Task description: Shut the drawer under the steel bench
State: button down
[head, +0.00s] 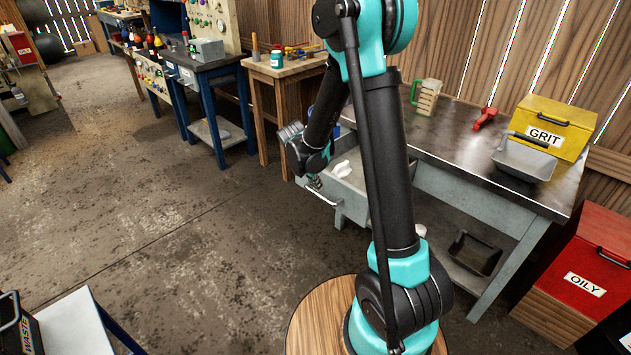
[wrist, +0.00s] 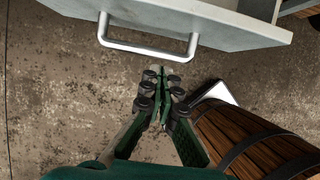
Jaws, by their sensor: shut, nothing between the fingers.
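The steel bench (head: 455,150) stands right of centre in the head view, partly hidden behind my arm. Its grey drawer (head: 347,187) is pulled out under the left end of the top, with something white inside. In the wrist view the drawer front (wrist: 225,25) spans the top, with its pale bar handle (wrist: 150,47). My gripper (head: 315,184) is at the drawer front, close to the handle. In the wrist view my gripper (wrist: 160,72) is shut and empty, its tips just below the handle in the picture. Whether they touch it I cannot tell.
A beige jug (head: 426,97), a red tool (head: 485,118), a grey pan (head: 524,158) and a yellow GRIT box (head: 553,127) are on the bench. A black tray (head: 474,253) lies on its lower shelf. A red OILY bin (head: 590,265) stands right. Floor left is clear.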

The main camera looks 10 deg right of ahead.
aim_at(328, 188)
jog(key=x, duration=0.5)
jog(key=shift+d+f, duration=0.15)
jog(key=shift+f, duration=0.1)
jog(key=shift+w+d, duration=0.8)
jog(key=shift+d, duration=0.2)
jog(key=shift+w+d, duration=0.5)
jog(key=shift+d, duration=0.1)
jog(key=w+d, duration=0.7)
jog(key=d, duration=0.1)
jog(key=w+d, duration=0.7)
jog(key=d, duration=0.2)
jog(key=w+d, duration=0.7)
jog(key=d, duration=0.2)
jog(key=shift+w+d+r, duration=0.1)
jog(key=shift+d, duration=0.2)
